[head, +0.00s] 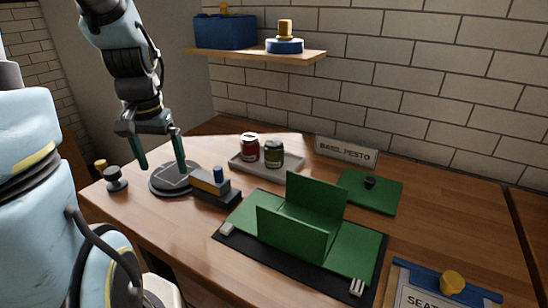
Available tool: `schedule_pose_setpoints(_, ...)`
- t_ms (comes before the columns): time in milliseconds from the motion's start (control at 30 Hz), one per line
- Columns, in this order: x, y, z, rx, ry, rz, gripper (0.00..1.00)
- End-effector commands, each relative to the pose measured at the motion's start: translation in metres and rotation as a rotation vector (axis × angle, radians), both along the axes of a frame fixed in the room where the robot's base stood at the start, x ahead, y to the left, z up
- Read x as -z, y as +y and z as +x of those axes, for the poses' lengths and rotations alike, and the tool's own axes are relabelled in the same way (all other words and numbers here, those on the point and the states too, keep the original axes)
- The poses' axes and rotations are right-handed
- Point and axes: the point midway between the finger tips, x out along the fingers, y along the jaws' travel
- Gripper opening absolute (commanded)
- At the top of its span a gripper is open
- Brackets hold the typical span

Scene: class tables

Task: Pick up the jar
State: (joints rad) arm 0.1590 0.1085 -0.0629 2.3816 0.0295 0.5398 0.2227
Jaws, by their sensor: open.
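Two jars stand upright side by side on a low grey tray (237,160) near the back wall. The right jar (274,154) has dark green contents and a pale label. The task does not say which jar. My gripper (163,167) hangs at the left, fingers pointing down, spread apart and empty. It is above a round dark grey disc (165,184), to the left of both jars and apart from them.
A sign reading "BASIL PESTO" (346,151) stands right of the tray. A dark block with a blue knob (212,188) lies between disc and green stand (300,232). A green board (378,196), a clipboard (420,298) and a shelf (250,54) also show.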

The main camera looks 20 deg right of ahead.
Motion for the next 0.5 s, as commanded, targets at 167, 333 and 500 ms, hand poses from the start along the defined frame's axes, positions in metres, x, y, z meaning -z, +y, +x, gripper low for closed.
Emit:
schedule_pose_setpoints(167, 0.004, -0.097, 0.064, 0.619, 0.03, 0.06, 1.0)
schedule_pose_setpoints(333, -0.001, -0.195, 0.094, 1.185, 0.053, 0.097, 1.0)
schedule_pose_setpoints(500, -0.007, -0.268, 0.103, 1.599, 0.062, 0.11, 1.0)
